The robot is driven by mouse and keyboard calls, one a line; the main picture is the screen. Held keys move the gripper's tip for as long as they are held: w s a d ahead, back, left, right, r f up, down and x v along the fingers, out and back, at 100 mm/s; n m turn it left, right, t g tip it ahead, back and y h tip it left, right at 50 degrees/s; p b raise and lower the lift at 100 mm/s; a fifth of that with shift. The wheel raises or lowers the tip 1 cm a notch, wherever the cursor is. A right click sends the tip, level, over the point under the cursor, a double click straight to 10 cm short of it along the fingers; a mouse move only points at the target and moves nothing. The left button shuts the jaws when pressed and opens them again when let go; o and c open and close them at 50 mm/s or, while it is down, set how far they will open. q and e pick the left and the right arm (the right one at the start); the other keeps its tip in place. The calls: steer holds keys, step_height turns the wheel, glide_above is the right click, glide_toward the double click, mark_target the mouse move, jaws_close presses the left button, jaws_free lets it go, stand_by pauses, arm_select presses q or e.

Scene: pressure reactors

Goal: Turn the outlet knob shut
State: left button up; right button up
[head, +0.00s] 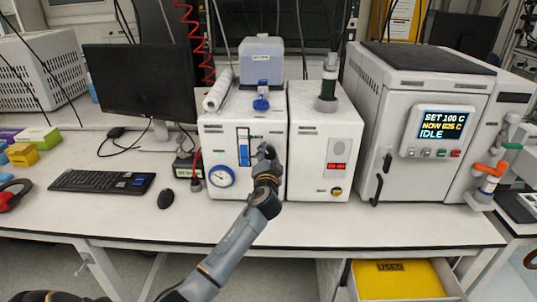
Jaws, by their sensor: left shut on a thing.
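My left gripper (266,152) reaches up to the front panel of the white unit (222,128) with the blue column and round gauge. It is shut at the right part of that panel, on what looks like the outlet knob. The gripper hides the knob, so its turn position cannot be seen. The blue column (244,151) stands just left of the gripper, and the round gauge (221,176) is lower left. My right gripper is not in view.
Further right is a large reactor unit (414,90) with a screen reading IDLE. A monitor (138,80), keyboard (102,181) and mouse (165,199) are left. The front bench strip is clear.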

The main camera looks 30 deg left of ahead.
arm_select(q)
steer(key=m+p, duration=0.1)
steer(key=m, duration=0.3)
steer(key=shift+r, duration=0.1)
steer(key=shift+m+p, duration=0.3)
steer(key=shift+m, duration=0.9)
steer(key=o, duration=1.2)
steer(key=shift+c, duration=0.2)
